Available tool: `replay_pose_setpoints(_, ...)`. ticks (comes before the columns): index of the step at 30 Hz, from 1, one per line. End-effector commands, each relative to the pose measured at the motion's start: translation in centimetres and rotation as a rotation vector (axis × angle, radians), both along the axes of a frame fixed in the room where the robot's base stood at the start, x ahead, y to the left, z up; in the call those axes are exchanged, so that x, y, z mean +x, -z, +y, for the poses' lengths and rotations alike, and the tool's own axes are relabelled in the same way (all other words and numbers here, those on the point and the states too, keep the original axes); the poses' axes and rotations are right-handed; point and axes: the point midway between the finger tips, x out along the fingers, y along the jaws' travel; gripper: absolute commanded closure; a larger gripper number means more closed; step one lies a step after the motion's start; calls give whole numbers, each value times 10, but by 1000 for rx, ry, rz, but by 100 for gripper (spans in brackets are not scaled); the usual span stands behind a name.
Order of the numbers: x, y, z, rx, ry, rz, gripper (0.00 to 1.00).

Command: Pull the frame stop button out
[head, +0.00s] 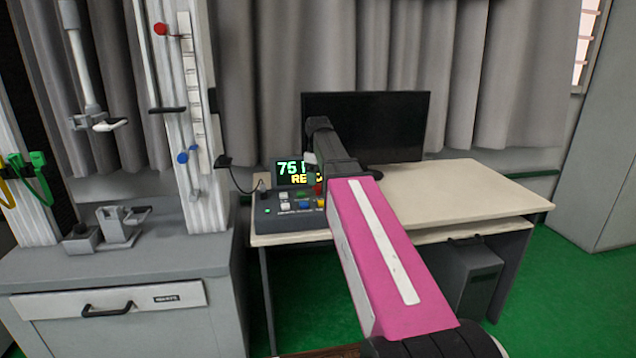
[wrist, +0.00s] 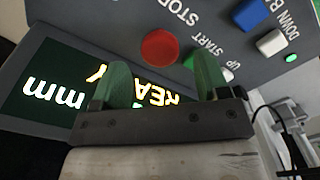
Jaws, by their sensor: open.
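A round red knob (head: 160,28) sits high on the white upright frame (head: 150,65) at the left of the head view, far from my gripper. A red button (wrist: 160,47) beside the word STOP is on the grey control box; in the head view it shows only partly (head: 318,188), beside my arm. I cannot tell for certain which is the frame stop button. My gripper (wrist: 163,75) is open and empty. Its two green-grey fingertips are in front of the control box, on either side of the line below the red button. In the head view my arm hides part of the box.
The control box (head: 285,213) has a lit display (head: 290,172) reading READY, and coloured buttons including a blue one (wrist: 250,14). A dark monitor (head: 385,120) stands behind on the desk (head: 450,190). The desk's right side is clear. A blue knob (head: 183,157) sits lower on the frame.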

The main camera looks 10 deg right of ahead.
Motion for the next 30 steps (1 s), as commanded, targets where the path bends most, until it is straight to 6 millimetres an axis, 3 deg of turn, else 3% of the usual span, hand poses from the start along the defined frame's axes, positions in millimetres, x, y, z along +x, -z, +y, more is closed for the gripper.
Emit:
replay_pose_setpoints(6, 1, -41, 0, 0, 0, -3, 32)
replay_pose_setpoints(12, 1, -69, 0, 0, 0, -1, 32)
replay_pose_setpoints(19, 0, -83, 0, -1, 0, -1, 32)
replay_pose_setpoints(30, 0, -84, 0, 0, 0, 0, 32)
